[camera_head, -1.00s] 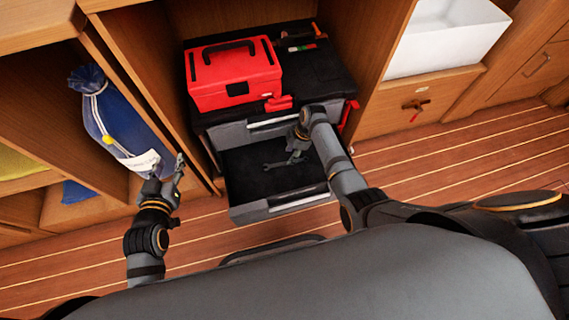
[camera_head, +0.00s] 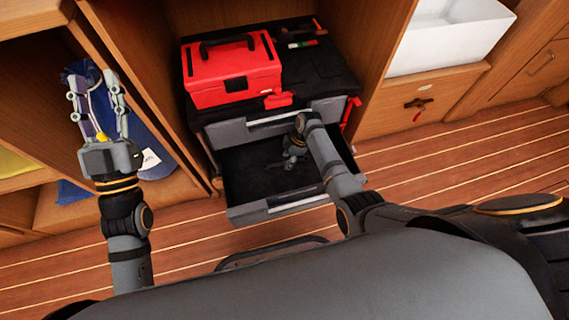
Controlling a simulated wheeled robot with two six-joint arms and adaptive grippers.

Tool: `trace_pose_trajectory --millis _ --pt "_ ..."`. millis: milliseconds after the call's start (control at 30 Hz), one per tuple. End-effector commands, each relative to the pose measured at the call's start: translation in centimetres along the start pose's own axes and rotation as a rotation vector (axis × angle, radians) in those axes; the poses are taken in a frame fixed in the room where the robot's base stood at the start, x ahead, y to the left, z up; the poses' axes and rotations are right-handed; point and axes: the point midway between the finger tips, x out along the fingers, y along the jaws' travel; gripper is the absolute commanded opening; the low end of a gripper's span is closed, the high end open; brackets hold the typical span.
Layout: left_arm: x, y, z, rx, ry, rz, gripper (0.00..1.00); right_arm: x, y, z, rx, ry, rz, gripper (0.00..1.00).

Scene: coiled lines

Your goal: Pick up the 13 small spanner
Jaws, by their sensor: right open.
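The open lower drawer (camera_head: 243,185) of a tool cabinet has a dark inside. A small grey metal shape, which looks like the spanner (camera_head: 273,166), lies on its floor, mostly covered by my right gripper. My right gripper (camera_head: 288,161) is open, pointing down into the drawer right at the spanner. I cannot tell whether its fingers touch it, and no size marking can be read. My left gripper (camera_head: 95,78) is open and empty, raised in front of the left cabinet, with its fingers spread before a blue bag.
A red toolbox (camera_head: 232,75) stands on the black cabinet top (camera_head: 325,75), with small tools beside it. The blue bag (camera_head: 150,150) leans in the left compartment. A white bin (camera_head: 450,38) is at the right. The striped wooden floor (camera_head: 450,165) is clear.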

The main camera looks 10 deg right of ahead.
Motion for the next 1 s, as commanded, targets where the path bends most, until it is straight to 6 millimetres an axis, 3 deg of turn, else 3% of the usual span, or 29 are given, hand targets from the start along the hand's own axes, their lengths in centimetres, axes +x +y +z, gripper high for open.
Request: trace_pose_trajectory --millis 200,733,1000 --pt "0.3 0.1 -2.2 0.007 0.095 0.004 0.40 0.4 0.0 0.0 0.000 0.000 0.000 0.43" --pt "0.3 0.1 -2.3 0.007 0.096 0.004 0.40 0.6 0.0 0.1 0.000 0.000 -0.001 0.43" --pt "0.3 0.1 -2.2 0.007 0.095 0.003 0.40 0.6 0.0 0.1 0.000 0.000 -0.001 0.08"
